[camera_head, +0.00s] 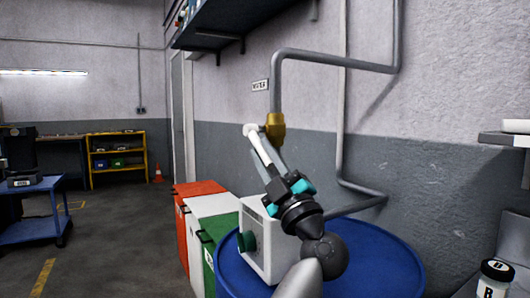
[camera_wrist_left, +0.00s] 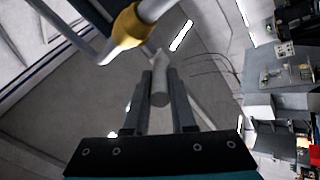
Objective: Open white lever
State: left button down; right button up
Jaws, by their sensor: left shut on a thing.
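The white lever (camera_head: 252,131) is at the brass valve (camera_head: 275,125) on the grey wall pipe. It slants from beside the valve down toward my left gripper (camera_head: 266,155). In the left wrist view the lever (camera_wrist_left: 160,92) is between the two fingers of my left gripper (camera_wrist_left: 160,90), which is shut on it. The valve (camera_wrist_left: 128,27) shows there at the upper left, apart from the fingers. The fingers cover part of the lever in the head view. My right gripper is not in view.
Red, white and green bins (camera_head: 197,188) stand to the left. A shelf (camera_head: 232,18) hangs above. Bent pipes (camera_head: 340,130) run along the wall.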

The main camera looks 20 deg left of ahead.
pick_arm(q)
jog(key=shift+f, duration=0.15)
jog(key=c, duration=0.8)
grip_release()
jog(key=shift+o, duration=0.2)
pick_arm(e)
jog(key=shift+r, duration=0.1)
